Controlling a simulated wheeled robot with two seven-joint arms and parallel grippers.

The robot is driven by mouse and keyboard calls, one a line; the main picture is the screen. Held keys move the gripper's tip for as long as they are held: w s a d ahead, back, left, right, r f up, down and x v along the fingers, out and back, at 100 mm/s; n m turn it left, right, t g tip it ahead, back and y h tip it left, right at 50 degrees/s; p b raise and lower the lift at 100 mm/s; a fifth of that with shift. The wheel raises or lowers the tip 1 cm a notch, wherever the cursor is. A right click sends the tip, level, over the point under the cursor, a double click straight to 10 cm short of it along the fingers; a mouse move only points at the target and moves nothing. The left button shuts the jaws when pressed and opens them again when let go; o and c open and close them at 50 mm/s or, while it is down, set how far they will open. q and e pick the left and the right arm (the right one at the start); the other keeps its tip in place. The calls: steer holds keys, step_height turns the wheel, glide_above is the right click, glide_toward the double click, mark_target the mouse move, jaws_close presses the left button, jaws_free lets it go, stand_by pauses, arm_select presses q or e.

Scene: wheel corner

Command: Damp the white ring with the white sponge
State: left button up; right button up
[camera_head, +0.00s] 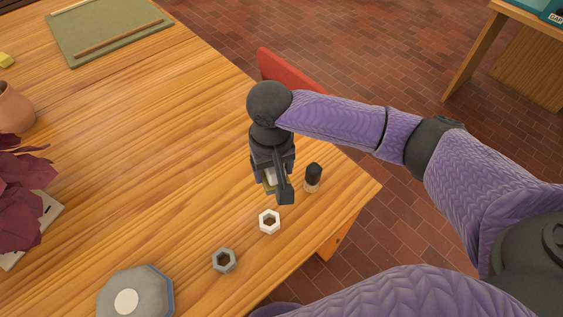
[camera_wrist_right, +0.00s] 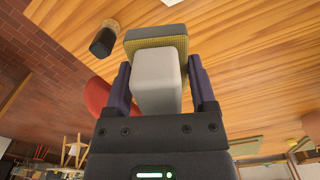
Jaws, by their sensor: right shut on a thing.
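My right gripper (camera_head: 273,188) is shut on the white sponge, a pale block (camera_wrist_right: 157,80) with a yellowish textured layer and a grey layer at its far end. The block sits between both fingers (camera_wrist_right: 160,88) in the right wrist view; in the head view the gripper mostly hides it. The white ring (camera_head: 269,221), six-sided with an open middle, lies on the table just nearer than the gripper. The sponge appears above the table and apart from the ring. My left gripper is not in view.
A grey six-sided ring (camera_head: 223,260) and a grey eight-sided block with a white disc (camera_head: 127,301) lie nearer. A green mat (camera_head: 105,30) lies far back. The table's middle is clear.

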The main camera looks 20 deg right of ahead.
glide_above(274, 224)
step_height(274, 224, down, 10)
steer(key=shift+r, duration=0.1)
step_height(274, 224, down, 5)
steer(key=b, duration=0.5)
steer(key=shift+r, duration=0.2)
steer(key=shift+f, duration=0.25)
